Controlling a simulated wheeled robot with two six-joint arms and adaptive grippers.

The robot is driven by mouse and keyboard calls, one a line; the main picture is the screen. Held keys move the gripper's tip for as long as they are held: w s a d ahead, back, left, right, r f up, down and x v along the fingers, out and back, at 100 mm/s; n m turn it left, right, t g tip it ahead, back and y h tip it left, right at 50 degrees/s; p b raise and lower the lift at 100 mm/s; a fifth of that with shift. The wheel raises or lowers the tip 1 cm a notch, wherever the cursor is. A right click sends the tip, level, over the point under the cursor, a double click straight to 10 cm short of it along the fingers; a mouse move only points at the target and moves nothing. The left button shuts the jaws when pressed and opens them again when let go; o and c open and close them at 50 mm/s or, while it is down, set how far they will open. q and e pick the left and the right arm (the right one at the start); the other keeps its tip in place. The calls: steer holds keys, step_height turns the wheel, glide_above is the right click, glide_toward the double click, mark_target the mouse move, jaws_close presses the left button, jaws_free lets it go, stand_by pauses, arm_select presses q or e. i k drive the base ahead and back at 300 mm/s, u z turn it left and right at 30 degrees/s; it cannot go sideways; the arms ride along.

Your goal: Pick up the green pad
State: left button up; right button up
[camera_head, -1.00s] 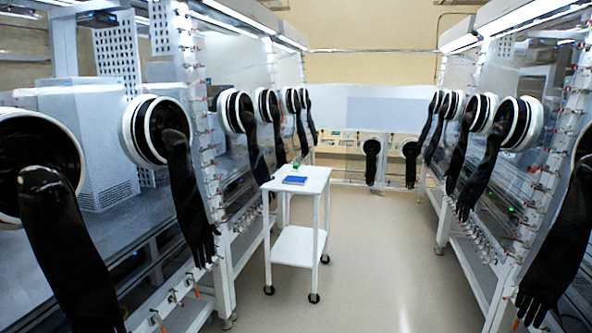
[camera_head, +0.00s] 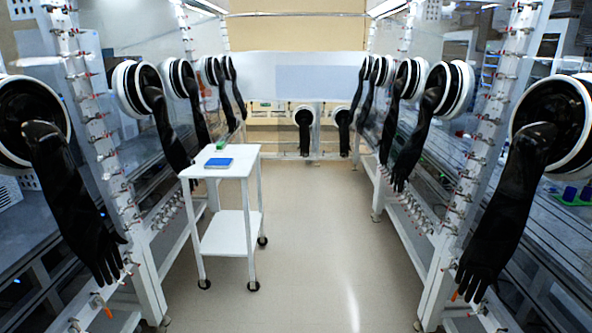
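A small green item (camera_head: 221,146) lies near the back edge of the white cart's top (camera_head: 240,168). It is too small to tell whether it is a pad. A flat blue pad (camera_head: 218,163) lies on the same top, nearer to me. The cart stands ahead, left of the aisle's middle. Neither of my grippers shows in the view.
Glovebox rows with long black gloves line both sides of the aisle; a near glove (camera_head: 75,205) hangs at left and another (camera_head: 505,215) at right. A green tray (camera_head: 572,197) with blue items is behind the right panel. The floor (camera_head: 315,240) right of the cart is clear.

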mark_target(221, 147)
steer(key=i, duration=6.85)
steer(key=u, duration=1.9)
